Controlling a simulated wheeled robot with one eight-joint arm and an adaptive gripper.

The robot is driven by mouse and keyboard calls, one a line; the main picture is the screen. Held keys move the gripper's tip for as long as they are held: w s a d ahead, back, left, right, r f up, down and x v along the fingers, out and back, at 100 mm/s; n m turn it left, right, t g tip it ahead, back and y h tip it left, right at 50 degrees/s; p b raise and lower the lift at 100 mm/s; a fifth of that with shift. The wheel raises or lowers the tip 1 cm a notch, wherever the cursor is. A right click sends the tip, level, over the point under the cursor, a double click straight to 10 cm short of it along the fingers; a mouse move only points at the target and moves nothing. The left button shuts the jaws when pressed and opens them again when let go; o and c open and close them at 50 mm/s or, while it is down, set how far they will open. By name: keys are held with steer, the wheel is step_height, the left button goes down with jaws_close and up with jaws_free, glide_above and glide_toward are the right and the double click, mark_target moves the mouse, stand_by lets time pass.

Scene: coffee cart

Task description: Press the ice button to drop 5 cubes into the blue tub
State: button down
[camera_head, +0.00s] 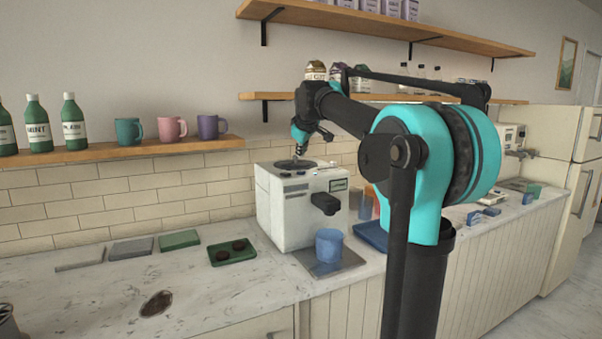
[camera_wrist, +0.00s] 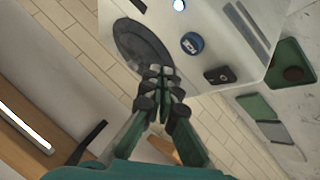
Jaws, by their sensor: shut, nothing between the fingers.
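A white machine (camera_head: 284,213) stands on the counter, with a dark round lid and small controls on top. In the wrist view its top panel (camera_wrist: 212,22) shows a round blue button (camera_wrist: 192,43), a black button (camera_wrist: 219,75) and a small lit spot (camera_wrist: 179,5). I cannot tell which is the ice button. The blue tub (camera_head: 329,248) stands upright below the black spout (camera_head: 326,203); its contents are hidden. My gripper (camera_head: 299,156) is shut and empty above the machine's top. In the wrist view its fingertips (camera_wrist: 160,73) overlap the dark lid's edge; contact cannot be told.
A wooden shelf with mugs (camera_head: 171,129) and green bottles (camera_head: 74,122) is on the wall at left. Shelves with cartons are above my arm.

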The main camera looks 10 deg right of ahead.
mark_target(301, 171)
steer(key=shift+r, duration=0.9)
stand_by(1.3)
step_height(301, 171, up, 4)
steer(key=shift+f, duration=0.1)
stand_by(0.3)
steer(key=shift+f, duration=4.4)
steer(key=shift+f, duration=0.1)
steer(key=shift+f, duration=0.3)
